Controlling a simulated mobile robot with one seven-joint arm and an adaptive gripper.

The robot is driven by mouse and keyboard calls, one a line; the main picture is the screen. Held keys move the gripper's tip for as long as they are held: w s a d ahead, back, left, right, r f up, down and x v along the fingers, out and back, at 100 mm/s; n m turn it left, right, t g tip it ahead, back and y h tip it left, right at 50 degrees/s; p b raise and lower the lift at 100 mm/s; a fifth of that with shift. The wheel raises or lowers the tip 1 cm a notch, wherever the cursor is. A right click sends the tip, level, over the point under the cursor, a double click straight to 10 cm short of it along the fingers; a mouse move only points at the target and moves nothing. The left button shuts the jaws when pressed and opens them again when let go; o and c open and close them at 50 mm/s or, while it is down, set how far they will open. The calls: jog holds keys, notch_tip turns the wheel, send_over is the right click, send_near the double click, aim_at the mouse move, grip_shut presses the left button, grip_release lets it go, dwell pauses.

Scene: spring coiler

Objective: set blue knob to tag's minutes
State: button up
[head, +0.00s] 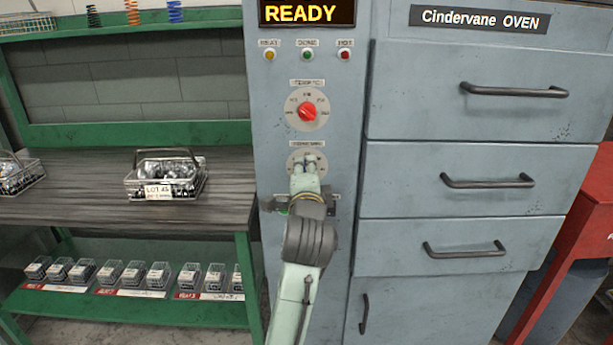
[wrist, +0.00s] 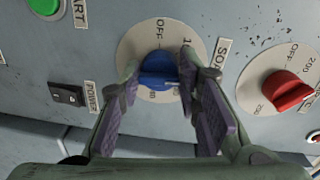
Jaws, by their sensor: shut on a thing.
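The blue knob (wrist: 155,72) sits on a pale round dial in the wrist view, with OFF printed above it and a partly hidden label beside it. A pale mark shows at the knob's lower right edge. My gripper (wrist: 160,80) has a finger on each side of the knob and is shut on it. In the head view my gripper (head: 306,167) covers the knob on the lower dial (head: 294,160). A wire basket (head: 165,190) of shiny parts carries a white tag (head: 158,191) reading LOT and a short code; its smaller line is illegible.
A red knob (head: 307,112) is above the lower dial; it also shows in the wrist view (wrist: 287,90). The display (head: 307,12) reads READY. Oven drawers (head: 470,180) with protruding handles are at right. A green start button (wrist: 45,5) and power switch (wrist: 68,96) are nearby.

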jog(key=shift+r+m, duration=0.25)
jog(key=shift+m, duration=0.25)
jog(key=o, duration=1.1)
jog(key=shift+f, duration=0.15)
jog(key=s, duration=0.7)
jog(key=shift+s+r, duration=0.25)
